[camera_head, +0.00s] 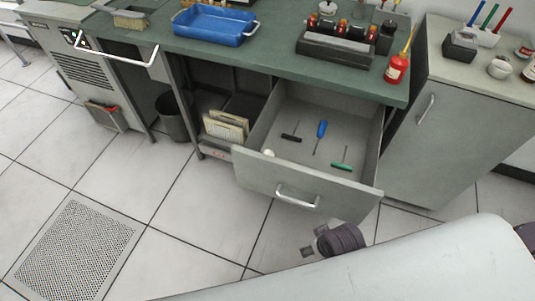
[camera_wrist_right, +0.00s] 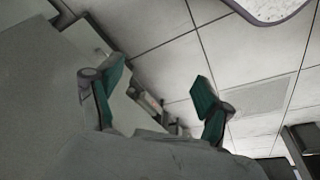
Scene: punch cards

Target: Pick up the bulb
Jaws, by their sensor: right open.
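A small pale round thing, probably the bulb (camera_head: 268,153), lies at the front left corner inside the open drawer (camera_head: 262,182) in the head view. It is small, and its shape is hard to make out. My right gripper (camera_wrist_right: 156,90) shows in the right wrist view with its two green-padded fingers wide apart and nothing between them. I cannot make out the bulb in that view. My left gripper is not in view.
The drawer also holds a blue-handled tool (camera_head: 321,130), a green-handled tool (camera_head: 341,165) and a black-handled tool (camera_head: 291,137). The green bench top (camera_head: 270,58) overhangs it. A grey cabinet (camera_head: 435,130) stands at the right. A dark ribbed shape (camera_head: 341,239) shows below the drawer.

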